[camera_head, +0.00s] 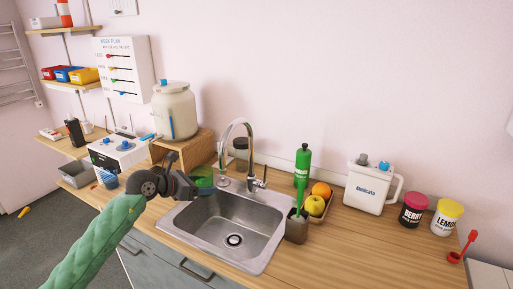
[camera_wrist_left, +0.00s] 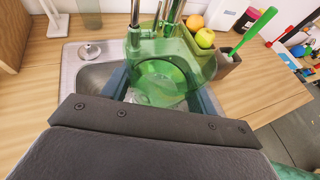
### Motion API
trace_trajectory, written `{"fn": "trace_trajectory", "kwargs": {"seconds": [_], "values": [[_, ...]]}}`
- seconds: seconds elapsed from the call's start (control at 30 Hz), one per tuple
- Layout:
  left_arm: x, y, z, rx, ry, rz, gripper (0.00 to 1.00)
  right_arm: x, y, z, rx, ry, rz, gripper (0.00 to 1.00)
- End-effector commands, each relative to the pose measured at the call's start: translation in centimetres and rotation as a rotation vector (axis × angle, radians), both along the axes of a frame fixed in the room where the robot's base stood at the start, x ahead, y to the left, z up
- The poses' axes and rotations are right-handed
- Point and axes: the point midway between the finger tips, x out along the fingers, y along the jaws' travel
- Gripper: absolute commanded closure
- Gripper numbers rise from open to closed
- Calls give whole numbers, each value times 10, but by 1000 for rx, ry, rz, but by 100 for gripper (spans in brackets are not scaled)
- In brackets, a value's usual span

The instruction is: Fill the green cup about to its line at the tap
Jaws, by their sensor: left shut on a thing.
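The see-through green cup (camera_head: 203,176) is held over the left rim of the sink, just left of the tap's hanging spout. My left gripper (camera_head: 194,184) is shut on it, reaching in from the left. In the left wrist view the cup (camera_wrist_left: 150,62) sits between the fingers, with its round opening facing the camera. The chrome tap (camera_head: 251,150) arches up behind the sink (camera_head: 238,218). Its pipes also show beyond the cup in the left wrist view. I cannot make out the line or any water in the cup. My right gripper is not in view.
A white jug (camera_head: 371,187) and two lidded jars are farther right. A large cream jar (camera_head: 175,112) stands on a wooden stand at left.

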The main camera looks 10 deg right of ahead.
Motion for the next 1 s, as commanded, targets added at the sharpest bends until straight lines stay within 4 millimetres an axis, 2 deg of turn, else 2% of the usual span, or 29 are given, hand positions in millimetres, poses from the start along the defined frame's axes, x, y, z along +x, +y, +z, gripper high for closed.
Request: {"fn": "trace_trajectory", "kwargs": {"seconds": [0.23, 0.5, 0.67, 0.83, 1.0], "values": [[-6, -1, -3, -2, 1, -62, 68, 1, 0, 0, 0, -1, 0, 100], [-11, 17, 38, -2, -2, -100, 68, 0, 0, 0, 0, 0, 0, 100], [-20, 38, 51, -3, 0, -96, 68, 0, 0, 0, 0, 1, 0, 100], [-31, 60, 46, -3, 2, -76, 68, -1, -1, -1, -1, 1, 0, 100], [-44, 84, 30, -2, 3, -41, 68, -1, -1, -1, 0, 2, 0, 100]]}}
